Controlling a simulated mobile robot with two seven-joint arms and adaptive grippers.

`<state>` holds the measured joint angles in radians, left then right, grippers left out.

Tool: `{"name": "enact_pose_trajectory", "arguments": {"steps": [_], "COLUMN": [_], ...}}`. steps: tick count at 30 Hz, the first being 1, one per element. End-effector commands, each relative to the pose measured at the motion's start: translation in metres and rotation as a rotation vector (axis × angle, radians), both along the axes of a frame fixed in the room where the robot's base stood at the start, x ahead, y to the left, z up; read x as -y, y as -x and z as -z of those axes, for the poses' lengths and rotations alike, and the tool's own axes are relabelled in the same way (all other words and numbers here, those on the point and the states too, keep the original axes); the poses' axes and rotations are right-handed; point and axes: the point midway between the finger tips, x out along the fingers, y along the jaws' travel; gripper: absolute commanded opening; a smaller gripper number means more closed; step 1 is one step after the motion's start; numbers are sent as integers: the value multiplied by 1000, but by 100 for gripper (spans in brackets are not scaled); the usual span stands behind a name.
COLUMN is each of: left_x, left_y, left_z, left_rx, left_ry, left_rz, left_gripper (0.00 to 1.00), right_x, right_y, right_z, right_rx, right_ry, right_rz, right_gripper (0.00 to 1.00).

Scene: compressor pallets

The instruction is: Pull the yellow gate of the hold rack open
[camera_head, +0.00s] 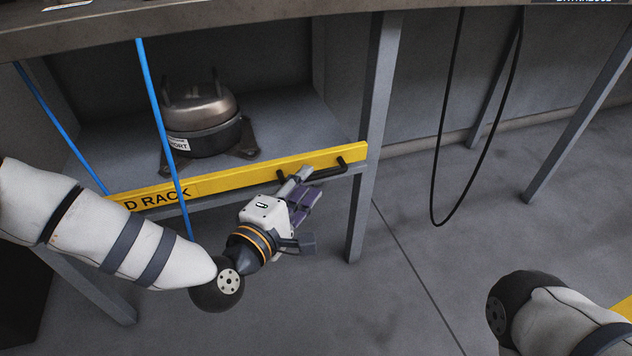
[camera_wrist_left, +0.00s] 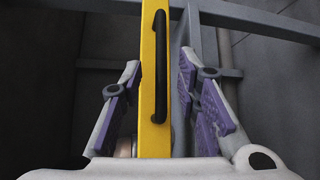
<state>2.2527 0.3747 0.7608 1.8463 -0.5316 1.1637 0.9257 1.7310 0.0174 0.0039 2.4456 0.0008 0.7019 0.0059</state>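The yellow gate (camera_head: 240,180) is a bar lying across the front of the hold rack's shelf, with "D RACK" readable on it. A black handle (camera_head: 327,167) is fixed near its right end. My left gripper (camera_head: 306,188) is just in front of the handle, fingers spread. In the left wrist view the gate (camera_wrist_left: 154,100) and the handle (camera_wrist_left: 161,68) lie between the two open purple-padded fingers, with gaps on both sides. I see no clear contact. My right gripper is out of view; only part of that arm shows at lower right.
A compressor (camera_head: 201,120) sits on the shelf behind the gate. A grey rack post (camera_head: 372,130) stands just right of the handle. Blue cords (camera_head: 158,110) hang in front at left, and a black cable loop (camera_head: 437,180) hangs at right. The floor in front is clear.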

Motion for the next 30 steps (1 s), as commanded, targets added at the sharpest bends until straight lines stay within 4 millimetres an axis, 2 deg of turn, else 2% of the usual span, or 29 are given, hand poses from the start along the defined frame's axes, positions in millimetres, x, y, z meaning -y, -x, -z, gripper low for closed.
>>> {"name": "enact_pose_trajectory", "arguments": {"steps": [3,6,14,15,18,19,26,30], "left_x": [10,14,16,16,16,16,16,17], "left_y": [-18,-26,-29,-29,-29,-29,-29,-22], "left_z": [6,7,5,5,5,6,5,4], "left_rx": [-1,-3,-3,-3,-3,-3,-3,-4], "left_ry": [-2,-1,-1,-1,-3,-3,-2,-2], "left_rz": [0,1,0,0,1,1,2,15], "left_gripper": [30,30,30,28,5,0,0,0], "right_x": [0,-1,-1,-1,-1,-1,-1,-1], "right_y": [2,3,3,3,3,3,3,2], "right_z": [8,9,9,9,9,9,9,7], "right_rx": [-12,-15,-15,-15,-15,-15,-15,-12], "right_ry": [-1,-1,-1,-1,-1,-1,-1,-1], "right_rz": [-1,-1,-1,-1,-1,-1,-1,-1], "right_gripper": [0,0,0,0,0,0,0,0]}}
